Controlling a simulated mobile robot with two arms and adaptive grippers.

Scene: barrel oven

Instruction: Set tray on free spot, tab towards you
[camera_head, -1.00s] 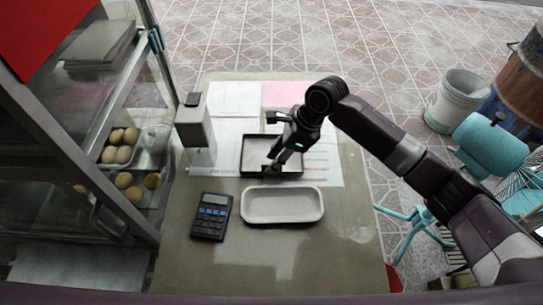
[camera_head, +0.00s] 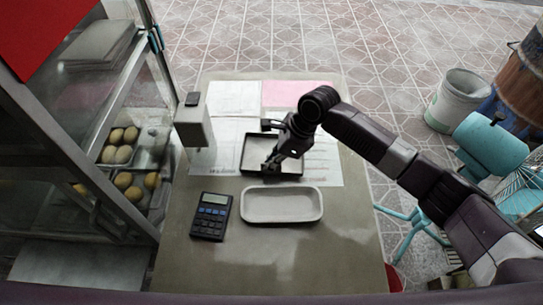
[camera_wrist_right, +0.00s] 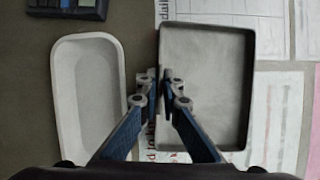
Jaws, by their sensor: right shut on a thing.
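The tray (camera_head: 290,168) is square and shallow, with a dark rim and a grey inside. It is over the papers at the middle of the table, level as far as I can see. I cannot tell whether it touches them. My right gripper (camera_head: 270,164) is at its near edge. In the right wrist view the fingers (camera_wrist_right: 167,88) are shut on a small piece at the edge of the tray (camera_wrist_right: 205,95), apparently its tab, which the fingers partly hide. My left gripper is not in view.
A white oblong dish (camera_head: 282,205) lies just nearer than the tray, with a calculator (camera_head: 211,216) left of it. A grey post-like box (camera_head: 194,125) stands left of the tray. A glass cabinet with round buns (camera_head: 122,145) borders the table's left side. The table's front is bare.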

